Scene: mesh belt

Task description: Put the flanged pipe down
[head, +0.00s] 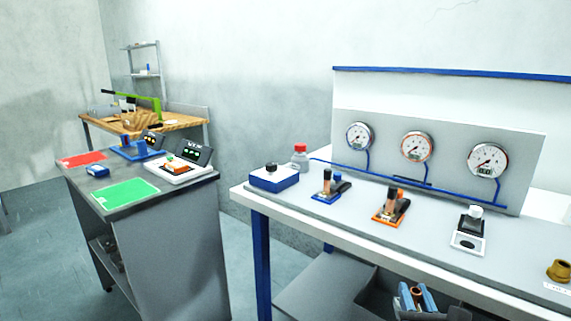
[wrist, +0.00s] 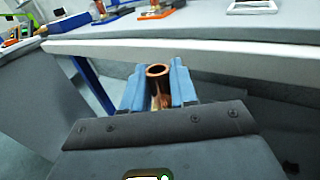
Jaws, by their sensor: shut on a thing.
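The flanged pipe is a copper-coloured tube with an open, rimmed top. In the wrist view the pipe (wrist: 158,74) stands upright between the two blue fingers of my gripper (wrist: 157,88), which is shut on it. Its lower part is hidden by the grey gripper body. In the head view my gripper (head: 417,299) is at the bottom, in front of the bench and below its top, with a little of the copper pipe (head: 416,293) showing between the fingers.
The grey bench (head: 330,215) carries several small fixtures below three gauges. A brass flanged piece (head: 560,270) stands at its right end. On the left, a dark cart (head: 170,225) holds a green mat (head: 125,193), a red mat (head: 83,159) and a white scale (head: 183,171). Open floor lies between.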

